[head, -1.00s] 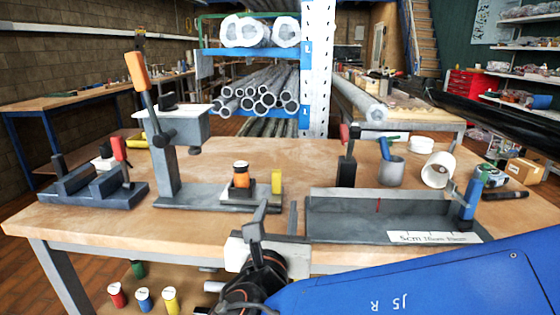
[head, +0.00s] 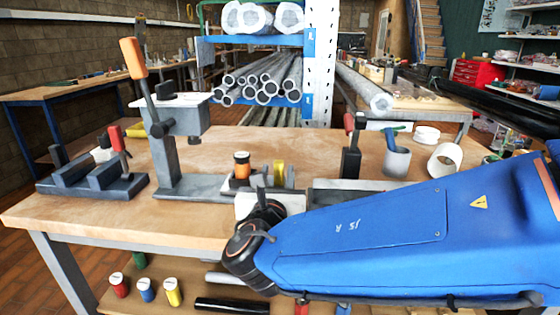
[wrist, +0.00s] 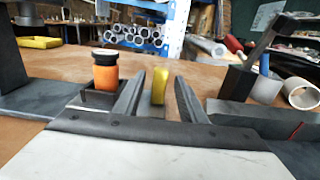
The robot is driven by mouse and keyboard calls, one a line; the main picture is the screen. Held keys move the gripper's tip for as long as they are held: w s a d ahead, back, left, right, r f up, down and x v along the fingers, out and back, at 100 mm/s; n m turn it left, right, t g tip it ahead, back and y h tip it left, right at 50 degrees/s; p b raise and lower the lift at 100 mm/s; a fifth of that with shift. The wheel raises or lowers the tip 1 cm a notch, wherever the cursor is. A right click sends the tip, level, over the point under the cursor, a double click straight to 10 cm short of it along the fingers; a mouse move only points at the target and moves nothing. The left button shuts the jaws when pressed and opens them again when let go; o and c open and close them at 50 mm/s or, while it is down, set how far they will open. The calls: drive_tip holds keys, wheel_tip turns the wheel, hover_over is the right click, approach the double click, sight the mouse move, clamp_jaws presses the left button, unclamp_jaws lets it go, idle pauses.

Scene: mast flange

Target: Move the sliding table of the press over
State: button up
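The press (head: 168,150) stands on the left half of the bench, a grey column with an orange-handled lever (head: 132,58) upright. Its sliding table (head: 225,184) lies low to the right of the column. It carries a dark holder with an orange, black-capped bottle (head: 241,165) and a yellow upright tab (head: 279,172). My gripper (head: 278,178) is open at the table's right end. In the wrist view its two fingers (wrist: 160,98) stand left and right of the yellow tab (wrist: 160,86), with visible gaps. The bottle (wrist: 105,72) is outside the left finger.
A dark vise-like block (head: 92,175) with a red handle sits left of the press. A red-handled block (head: 351,150) and a grey cup (head: 396,160) stand to the right. My blue arm hides much of the long grey tray (head: 345,184). The bench front is clear on the left.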

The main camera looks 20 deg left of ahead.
drive_tip(key=x, duration=0.7)
drive_tip(key=shift+w, duration=0.2)
drive_tip(key=shift+c, duration=0.5)
